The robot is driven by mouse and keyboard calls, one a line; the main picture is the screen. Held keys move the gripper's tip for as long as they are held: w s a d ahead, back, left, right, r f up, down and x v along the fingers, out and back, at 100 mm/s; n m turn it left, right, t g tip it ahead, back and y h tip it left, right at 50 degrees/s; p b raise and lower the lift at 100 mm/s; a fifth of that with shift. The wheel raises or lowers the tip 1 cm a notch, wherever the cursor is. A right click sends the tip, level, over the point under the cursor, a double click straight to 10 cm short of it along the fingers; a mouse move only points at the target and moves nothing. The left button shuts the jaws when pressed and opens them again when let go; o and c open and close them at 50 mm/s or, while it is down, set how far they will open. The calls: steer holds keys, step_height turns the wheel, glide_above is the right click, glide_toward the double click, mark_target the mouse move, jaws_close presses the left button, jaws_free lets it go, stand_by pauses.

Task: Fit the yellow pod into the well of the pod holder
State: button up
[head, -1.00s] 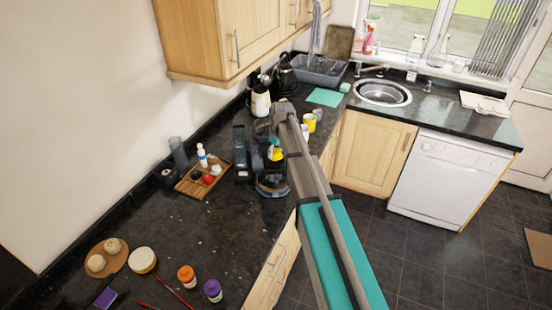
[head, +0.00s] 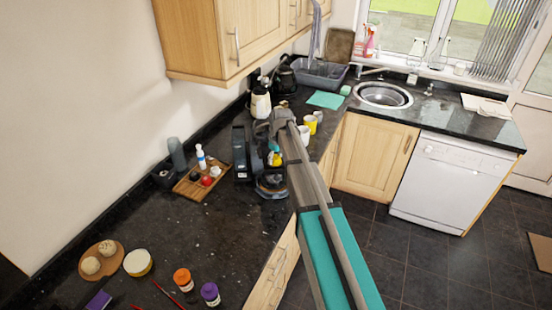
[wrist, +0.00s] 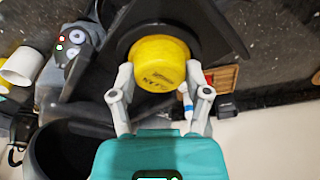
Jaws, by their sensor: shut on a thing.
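The yellow pod (wrist: 160,62) is held between the two grey fingers of my gripper (wrist: 160,78) in the wrist view. It is a short round cup shape with dark print on its side. A small yellow patch of the pod (head: 276,159) also shows in the head view, beside the dark coffee machine (head: 241,153). A black part that looks like the pod holder (wrist: 123,38) lies around and behind the pod in the wrist view. Its well is hidden, so I cannot tell whether the pod is in it or above it.
A wooden tray (head: 187,188) with bottles stands left of the machine. A white kettle (head: 260,102) and mugs (head: 311,123) stand behind. Jars (head: 183,279), a tub (head: 138,262) and a round board (head: 84,270) are at the front. Counter between is clear.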

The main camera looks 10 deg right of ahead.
mark_target(279, 160)
steer(key=o, duration=0.9)
steer(key=shift+f, duration=0.1)
steer(key=shift+r, duration=0.2)
steer(key=r+p, duration=0.4)
steer(key=s+r+p, duration=0.1)
steer(key=r+p, duration=0.2)
steer(key=p, duration=0.1)
steer(key=d+r+p, duration=0.1)
steer(key=r+p, duration=0.3)
steer(key=shift+s+d+r, duration=0.1)
steer(key=shift+s+r, duration=0.1)
steer(key=shift+r, duration=0.15)
stand_by(0.5)
steer(key=s+m, duration=0.2)
steer(key=s, duration=0.7)
steer(key=s+m+g, duration=0.1)
steer(key=s+m, duration=0.2)
steer(key=s, duration=0.6)
steer(key=s+m+h, duration=0.1)
steer(key=s+m, duration=0.1)
steer(key=s, duration=0.7)
steer(key=shift+s+a+f+m, duration=0.1)
steer(key=shift+s+a+m, duration=0.2)
